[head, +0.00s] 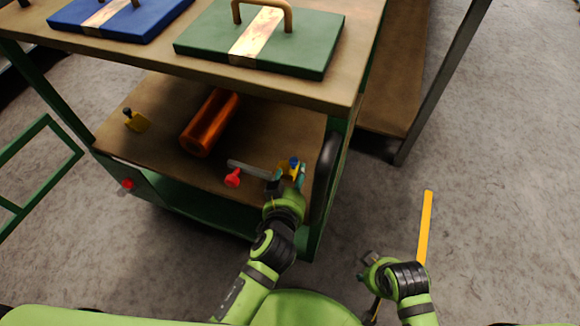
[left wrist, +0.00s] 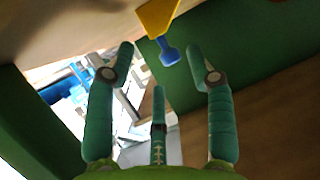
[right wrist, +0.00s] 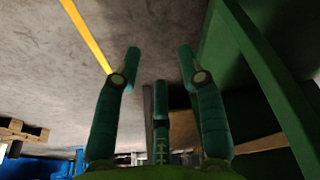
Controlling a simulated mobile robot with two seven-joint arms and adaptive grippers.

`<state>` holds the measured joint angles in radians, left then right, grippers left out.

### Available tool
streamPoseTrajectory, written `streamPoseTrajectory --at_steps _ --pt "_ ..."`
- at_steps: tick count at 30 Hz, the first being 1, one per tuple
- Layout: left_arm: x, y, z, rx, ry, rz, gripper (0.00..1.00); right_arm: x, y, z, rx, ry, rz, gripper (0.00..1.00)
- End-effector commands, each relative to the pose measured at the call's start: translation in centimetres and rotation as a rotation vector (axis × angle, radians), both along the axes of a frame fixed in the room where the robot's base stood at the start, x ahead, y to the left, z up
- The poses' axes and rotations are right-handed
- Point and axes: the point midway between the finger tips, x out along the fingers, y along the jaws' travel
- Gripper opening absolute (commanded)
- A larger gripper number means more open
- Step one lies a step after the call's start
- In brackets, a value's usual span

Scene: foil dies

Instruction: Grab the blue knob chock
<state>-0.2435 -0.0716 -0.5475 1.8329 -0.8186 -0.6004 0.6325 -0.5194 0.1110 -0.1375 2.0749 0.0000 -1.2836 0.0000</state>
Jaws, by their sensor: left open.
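The blue knob chock (head: 290,171), a yellow block with a blue knob, is on the cart's lower shelf near its right end. My left gripper (head: 286,184) is right in front of it and partly covers it. In the left wrist view the chock's yellow body (left wrist: 157,14) shows at the top edge, and its blue knob (left wrist: 168,51) points between the spread fingertips of my left gripper (left wrist: 161,58). The fingers are open and I see no clear contact. My right gripper (head: 369,261) is over the floor, right of the cart; its fingers (right wrist: 158,62) are apart and empty.
The cart's top (head: 160,60) overhangs. A yellow strip (head: 426,225) marks the floor.

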Motion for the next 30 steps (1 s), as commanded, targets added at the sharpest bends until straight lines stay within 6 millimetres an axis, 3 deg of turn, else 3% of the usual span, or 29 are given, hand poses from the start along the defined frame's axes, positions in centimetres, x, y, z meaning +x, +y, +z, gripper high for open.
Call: streamPoseTrajectory --at_steps 6,15,16,20,30 --pt "3.0 -0.4 -1.0 0.002 -0.002 -0.002 0.54 0.1 -0.1 1.6 0.000 -0.013 -0.001 0.40" --pt "3.5 -0.4 -1.2 0.000 0.000 -0.001 0.54 0.0 -0.1 2.1 0.000 -0.014 -0.002 0.40" --pt "3.5 -0.4 -1.2 0.000 0.000 -0.001 0.50 0.0 -0.1 2.1 0.000 -0.014 -0.002 0.40" --pt "3.5 -0.4 -1.2 0.000 0.000 -0.001 0.00 0.1 -0.1 2.1 0.000 -0.014 -0.002 0.40" --pt "3.5 -0.4 -1.1 -0.001 -0.001 -0.001 0.00 0.1 -0.1 2.2 0.000 -0.015 -0.002 0.40"
